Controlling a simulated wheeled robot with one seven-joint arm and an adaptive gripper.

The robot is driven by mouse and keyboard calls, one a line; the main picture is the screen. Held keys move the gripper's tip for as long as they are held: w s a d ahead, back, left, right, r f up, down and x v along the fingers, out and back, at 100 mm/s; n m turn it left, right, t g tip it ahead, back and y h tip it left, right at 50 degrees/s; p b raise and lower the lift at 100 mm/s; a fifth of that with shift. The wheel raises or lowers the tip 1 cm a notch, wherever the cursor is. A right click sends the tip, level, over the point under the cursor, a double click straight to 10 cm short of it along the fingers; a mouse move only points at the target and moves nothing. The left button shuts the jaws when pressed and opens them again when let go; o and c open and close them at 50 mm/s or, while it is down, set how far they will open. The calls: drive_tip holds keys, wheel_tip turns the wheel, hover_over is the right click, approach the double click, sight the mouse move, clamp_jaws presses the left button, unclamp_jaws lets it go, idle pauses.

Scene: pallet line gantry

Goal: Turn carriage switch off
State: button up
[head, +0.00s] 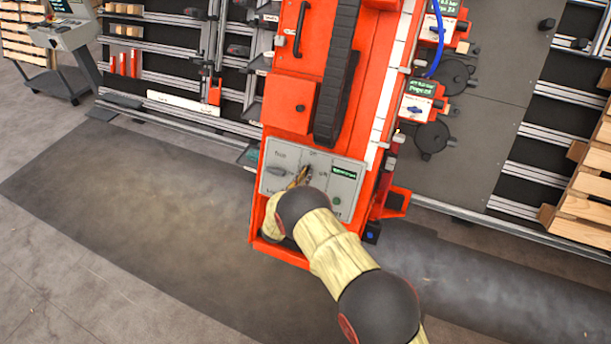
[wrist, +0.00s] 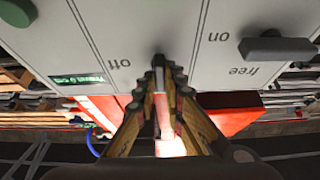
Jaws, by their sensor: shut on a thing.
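The grey control panel (head: 270,187) sits on the lower part of the orange carriage (head: 289,103). My gripper (head: 303,176) is at the middle of this panel and hides part of it. In the wrist view, my gripper (wrist: 168,88) is shut on the dark knob of the carriage switch (wrist: 158,61). The panel appears upside down there, with "off" to the left of the knob and "on" to its right. The knob's visible end points toward the picture's top, between those labels. Its exact setting is hard to tell.
A second dark knob (wrist: 277,48) is beside the "free" label; it also shows left of my gripper in the head view (head: 279,171). A green display (head: 345,171) and round green button (head: 337,201) are on the panel's right. Wooden pallets (head: 590,190) stand at far right.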

drive_tip(key=shift+n, duration=0.4)
clamp_jaws()
drive_tip(key=n+y+p, duration=0.1)
drive_tip(key=n+y, duration=0.1)
drive_tip(key=n, duration=0.1)
drive_tip(key=n+y+p, duration=0.1)
drive_tip(key=n, duration=0.2)
drive_tip(key=shift+d+r+y, duration=0.1)
drive_tip(key=shift+d+y, duration=0.1)
drive_tip(key=shift+y, duration=0.2)
drive_tip(key=n+y+p, duration=0.1)
drive_tip(key=n, duration=0.2)
drive_tip(key=n+y, duration=0.2)
drive_tip(key=n, duration=0.1)
drive_tip(key=shift+d+r+n+g+p, duration=0.15)
drive_tip(key=shift+n+g+p, duration=0.15)
drive_tip(key=shift+g+p, duration=0.1)
drive_tip(key=n+g+y+p, duration=0.1)
drive_tip(key=n+g, duration=0.1)
drive_tip(key=n, duration=0.3)
drive_tip(key=shift+r, duration=0.1)
drive_tip(key=shift+n+g+y+p, duration=0.5)
drive_tip(key=shift+n+g+p, duration=0.1)
drive_tip(key=shift+n, duration=0.8)
drive_tip(key=o, duration=0.6)
unclamp_jaws()
drive_tip(key=shift+c, duration=0.2)
drive_tip(key=shift+o, duration=0.5)
